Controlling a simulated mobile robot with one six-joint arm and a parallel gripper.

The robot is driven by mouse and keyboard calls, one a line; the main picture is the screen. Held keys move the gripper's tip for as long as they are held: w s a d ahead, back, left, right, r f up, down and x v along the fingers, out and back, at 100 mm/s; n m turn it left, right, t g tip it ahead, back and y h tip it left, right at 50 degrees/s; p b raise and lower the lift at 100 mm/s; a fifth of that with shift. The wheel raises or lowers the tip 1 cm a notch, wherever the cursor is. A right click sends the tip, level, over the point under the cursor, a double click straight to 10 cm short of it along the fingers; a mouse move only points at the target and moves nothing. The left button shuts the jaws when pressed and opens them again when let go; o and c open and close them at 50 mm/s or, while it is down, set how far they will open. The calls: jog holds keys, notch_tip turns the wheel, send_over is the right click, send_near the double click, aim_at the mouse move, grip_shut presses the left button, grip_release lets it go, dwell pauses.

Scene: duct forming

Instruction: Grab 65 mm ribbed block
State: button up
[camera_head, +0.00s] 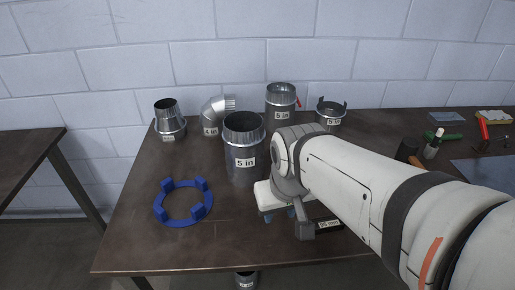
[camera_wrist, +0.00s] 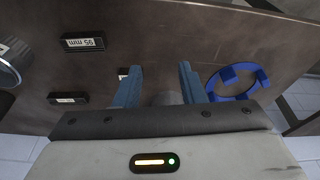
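My gripper (camera_wrist: 158,72) is open in the wrist view, with its two blue fingers apart above the dark table. No block shows clearly between them. A dark block (camera_wrist: 83,42) with a white label that seems to read 95 mm lies left of the fingers. A second dark block (camera_wrist: 68,98) lies below it in the picture, its label too small to read. A small white label (camera_wrist: 123,73) shows beside the left finger; its block is mostly hidden. I cannot tell which is the 65 mm ribbed block. In the head view, a labelled dark block (camera_head: 328,224) lies right of my gripper (camera_head: 280,216).
A blue ring with raised tabs (camera_head: 183,203) lies left of my gripper. A 5 in duct (camera_head: 243,150) stands just behind it. More metal fittings, including a 4 in elbow (camera_head: 213,118), stand at the table's back. Tools, including a red-handled one (camera_head: 484,128), lie far right.

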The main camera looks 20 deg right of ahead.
jog(key=shift+o, duration=0.4)
jog(key=shift+a, duration=0.15)
